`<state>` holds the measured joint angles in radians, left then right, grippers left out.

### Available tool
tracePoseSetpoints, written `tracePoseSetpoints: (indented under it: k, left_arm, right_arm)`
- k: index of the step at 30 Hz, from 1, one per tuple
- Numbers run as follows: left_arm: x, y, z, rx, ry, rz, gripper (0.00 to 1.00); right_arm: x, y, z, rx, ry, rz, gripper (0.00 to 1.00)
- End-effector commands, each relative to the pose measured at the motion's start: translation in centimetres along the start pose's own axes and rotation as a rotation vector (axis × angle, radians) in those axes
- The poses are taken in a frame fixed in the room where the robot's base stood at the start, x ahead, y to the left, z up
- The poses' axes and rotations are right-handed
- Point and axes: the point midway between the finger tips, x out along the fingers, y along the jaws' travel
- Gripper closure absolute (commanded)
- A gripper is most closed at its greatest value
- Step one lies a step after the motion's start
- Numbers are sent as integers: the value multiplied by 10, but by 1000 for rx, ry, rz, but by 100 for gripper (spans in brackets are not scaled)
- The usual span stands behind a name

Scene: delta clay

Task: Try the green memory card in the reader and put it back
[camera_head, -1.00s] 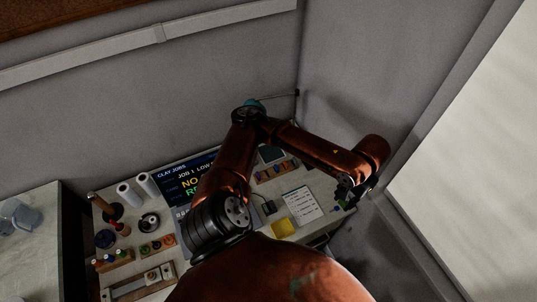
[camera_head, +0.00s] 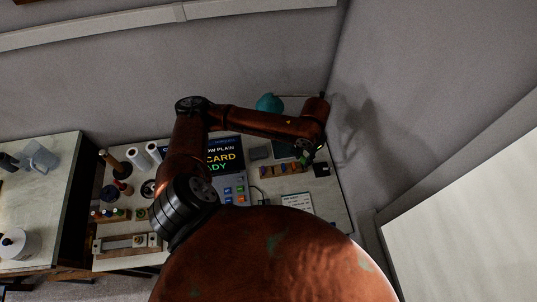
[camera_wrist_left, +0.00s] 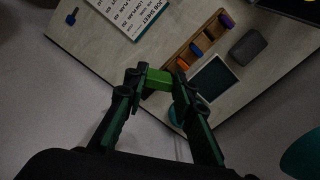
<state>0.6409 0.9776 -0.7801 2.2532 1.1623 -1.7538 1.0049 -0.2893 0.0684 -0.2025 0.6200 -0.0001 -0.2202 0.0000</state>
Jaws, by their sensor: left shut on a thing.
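The green memory card (camera_wrist_left: 158,79) is gripped between the fingertips of my left gripper (camera_wrist_left: 159,82) in the left wrist view. In the head view, my left gripper (camera_head: 307,157) hangs near the right end of a wooden rack (camera_head: 287,168), and the green card (camera_head: 305,159) shows as a small green patch. The rack also shows in the left wrist view (camera_wrist_left: 192,43), just beyond the card, with several orange, blue and purple pieces in it. The card appears apart from the rack. I cannot make out the reader; my arm and body hide part of the table. My right gripper is not in view.
A screen (camera_head: 226,156) reading partly "CARD" stands behind my arm. A dark green panel (camera_wrist_left: 212,82) and grey box (camera_wrist_left: 248,47) lie behind the rack. A job sheet (camera_head: 297,201) lies in front. A teal object (camera_head: 269,103) is at the back; a wall stands to the right.

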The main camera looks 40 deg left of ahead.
Motion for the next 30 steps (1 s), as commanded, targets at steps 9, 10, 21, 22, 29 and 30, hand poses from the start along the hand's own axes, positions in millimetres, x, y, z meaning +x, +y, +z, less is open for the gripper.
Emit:
tracePoseSetpoints:
  k: [9, 10, 21, 22, 29, 30]
  left_arm:
    - [90, -86, 35, 336, -9, 0, 88]
    - [95, -92, 39, 362, -8, -1, 88]
    - [124, -113, 54, 481, 0, 0, 88]
    - [125, -112, 54, 481, 0, 0, 88]
    - [138, -112, 54, 480, 0, 0, 88]
    - [140, -112, 54, 480, 0, 0, 88]
  right_arm:
    - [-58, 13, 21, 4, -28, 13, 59]
    - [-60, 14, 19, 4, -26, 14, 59]
    - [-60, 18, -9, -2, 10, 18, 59]
    - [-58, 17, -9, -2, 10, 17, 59]
    - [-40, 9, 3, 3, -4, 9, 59]
    - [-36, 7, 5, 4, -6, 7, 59]
